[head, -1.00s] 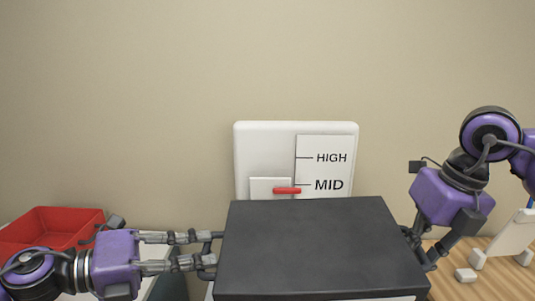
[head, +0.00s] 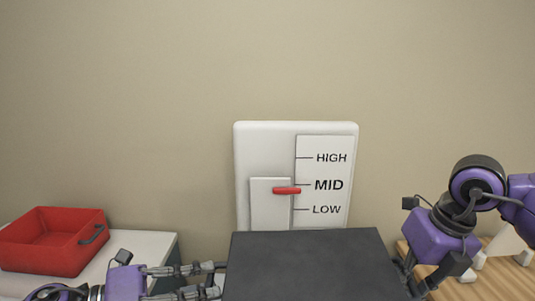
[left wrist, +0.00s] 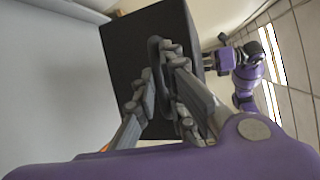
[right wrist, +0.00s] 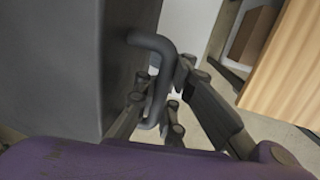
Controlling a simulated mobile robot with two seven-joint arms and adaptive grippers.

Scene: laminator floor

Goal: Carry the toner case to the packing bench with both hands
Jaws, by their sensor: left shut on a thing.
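The toner case (head: 310,265) is a dark grey box with a flat top, low in front of me in the head view and cut off by the lower edge. My left gripper (head: 222,279) is shut on the handle at its left side. In the left wrist view, that dark looped handle (left wrist: 156,55) lies between the fingers. My right gripper (head: 416,278) is at the case's right side. In the right wrist view, its fingers close on the bent grey handle (right wrist: 158,75) from both sides. I cannot tell which surface is the packing bench.
A red open bin (head: 60,262) stands on a white-topped table (head: 150,243) at left. A wooden top (head: 497,284) with a pale stand is at right. A wall gauge (head: 268,150) marked HIGH, MID and LOW has its red pointer (head: 286,190) just below the MID line.

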